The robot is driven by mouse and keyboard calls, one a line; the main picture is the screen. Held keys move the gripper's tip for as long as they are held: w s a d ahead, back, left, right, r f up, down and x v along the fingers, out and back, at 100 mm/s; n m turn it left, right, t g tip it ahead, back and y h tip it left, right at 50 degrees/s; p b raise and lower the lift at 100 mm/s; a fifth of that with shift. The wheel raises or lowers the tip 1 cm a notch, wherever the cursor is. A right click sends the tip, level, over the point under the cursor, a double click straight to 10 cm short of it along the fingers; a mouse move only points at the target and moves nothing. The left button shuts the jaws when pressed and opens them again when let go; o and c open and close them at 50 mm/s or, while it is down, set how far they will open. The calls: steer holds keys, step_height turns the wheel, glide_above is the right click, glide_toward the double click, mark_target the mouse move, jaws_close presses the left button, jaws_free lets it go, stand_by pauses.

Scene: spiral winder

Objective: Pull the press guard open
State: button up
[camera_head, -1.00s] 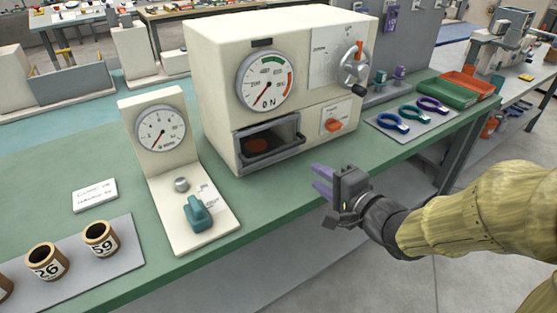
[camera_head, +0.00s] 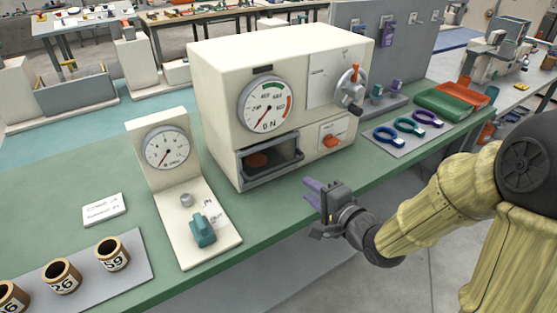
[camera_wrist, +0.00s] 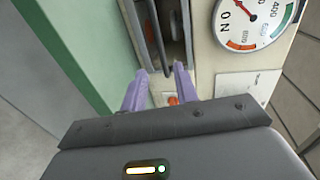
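The cream press (camera_head: 215,95) stands on the green bench with a round dial on its front. The dark grey framed press guard (camera_head: 268,162) is low on that front, and a brown-red disc (camera_head: 258,160) shows within it. My gripper (camera_head: 308,190) is in front of the press, to the right of and below the guard, apart from it. In the wrist view, the two purple fingers of my gripper (camera_wrist: 161,72) are spread with nothing held between them. The guard and its dark bar (camera_wrist: 158,35) are just beyond the fingertips there.
A small gauge stand (camera_head: 155,125) with a teal lever (camera_head: 202,230) is left of the press. An orange knob (camera_head: 332,141) and a crank wheel (camera_head: 350,90) are on the press's right side. Blue, teal and purple rings lie on a grey mat (camera_head: 385,144) at right.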

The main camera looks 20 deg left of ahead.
mark_target(280, 169)
steer(key=b+x, duration=0.1)
steer(key=x, duration=1.3)
steer(key=shift+w+a+f, duration=0.1)
steer(key=shift+w+a, duration=0.15)
steer(key=shift+a, duration=0.05)
steer(key=shift+c, duration=0.4)
jaws_close()
